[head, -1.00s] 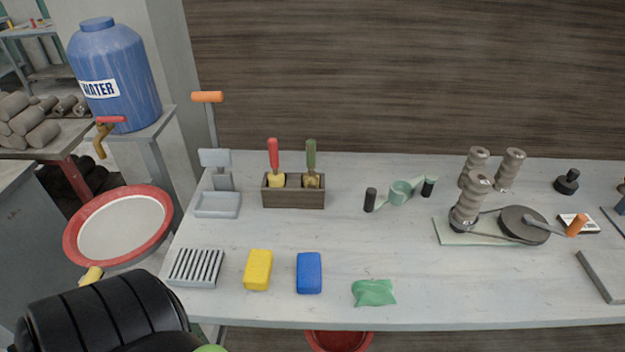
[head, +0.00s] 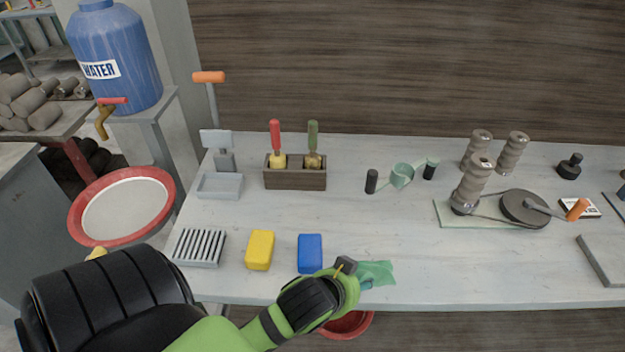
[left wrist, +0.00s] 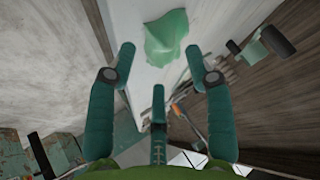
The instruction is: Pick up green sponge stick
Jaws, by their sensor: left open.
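The green sponge stick (head: 313,138) stands upright in a wooden box (head: 295,180) at the back left of the table, its green handle pointing up. A red-handled sponge stick (head: 275,142) stands beside it on the left. My left gripper (head: 356,276) is at the table's front edge, well in front of the box and right beside the green cloth (head: 377,271). In the left wrist view its fingers (left wrist: 160,52) are spread and empty, with the green cloth (left wrist: 166,38) ahead of them. My right gripper is not in view.
A yellow sponge (head: 260,249) and a blue sponge (head: 310,252) lie between my left arm and the box. A slatted rack (head: 198,248) lies at left. A mint-coloured tool (head: 402,176) and a belt-driven wheel (head: 524,209) stand right. The table's middle is clear.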

